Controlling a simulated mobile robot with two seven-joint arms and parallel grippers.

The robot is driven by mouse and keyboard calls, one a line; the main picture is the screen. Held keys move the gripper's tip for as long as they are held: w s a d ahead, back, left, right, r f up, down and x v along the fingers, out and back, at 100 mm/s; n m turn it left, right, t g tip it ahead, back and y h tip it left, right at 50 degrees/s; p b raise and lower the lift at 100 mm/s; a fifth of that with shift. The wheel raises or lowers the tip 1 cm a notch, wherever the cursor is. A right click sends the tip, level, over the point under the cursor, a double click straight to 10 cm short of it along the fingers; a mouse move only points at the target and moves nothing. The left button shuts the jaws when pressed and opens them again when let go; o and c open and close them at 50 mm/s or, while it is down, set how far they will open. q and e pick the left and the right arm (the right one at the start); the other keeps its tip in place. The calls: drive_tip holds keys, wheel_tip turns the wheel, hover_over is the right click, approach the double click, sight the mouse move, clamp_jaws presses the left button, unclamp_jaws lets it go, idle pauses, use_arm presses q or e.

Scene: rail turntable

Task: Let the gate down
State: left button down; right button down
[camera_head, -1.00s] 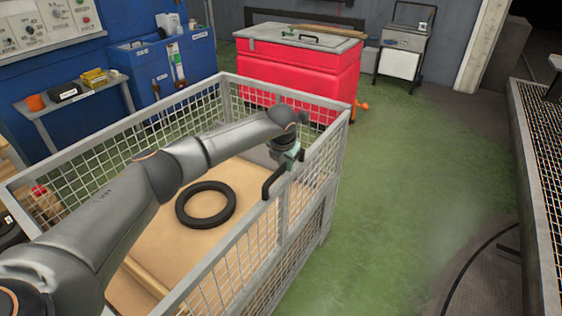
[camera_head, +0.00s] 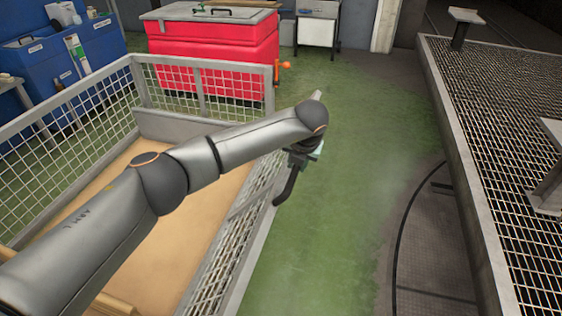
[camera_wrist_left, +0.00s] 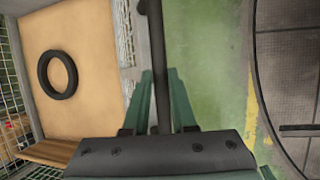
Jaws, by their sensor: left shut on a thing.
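The gate (camera_head: 238,240) is the mesh panel on the right side of a grey mesh cage. It leans outward over the green floor, its top rail out to the right. Its black handle (camera_head: 286,190) sticks up beside my left gripper (camera_head: 303,152). In the left wrist view, the handle bar (camera_wrist_left: 155,40) runs between the two green fingers of my left gripper (camera_wrist_left: 161,95), which is shut on it. My left arm crosses over the cage and hides part of the gate. My right gripper is not in view.
A black ring (camera_wrist_left: 57,75) lies on the cage's tan floor (camera_head: 150,250). A red chest (camera_head: 210,60) stands behind the cage. Green floor (camera_head: 350,150) is clear to the right, up to a raised grating walkway (camera_head: 490,130) and a curved rail (camera_head: 398,240).

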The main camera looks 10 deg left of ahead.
use_arm(q)
drive_tip(key=shift+d+f, duration=0.25)
drive_tip(key=shift+d, duration=0.1)
drive_tip(key=c, duration=0.7)
unclamp_jaws()
drive_tip(key=shift+r, duration=0.1)
drive_tip(key=v, duration=1.2)
drive_tip(key=shift+s+d+r, duration=0.1)
drive_tip(key=shift+s+r, duration=0.05)
drive_tip(key=shift+c, duration=0.2)
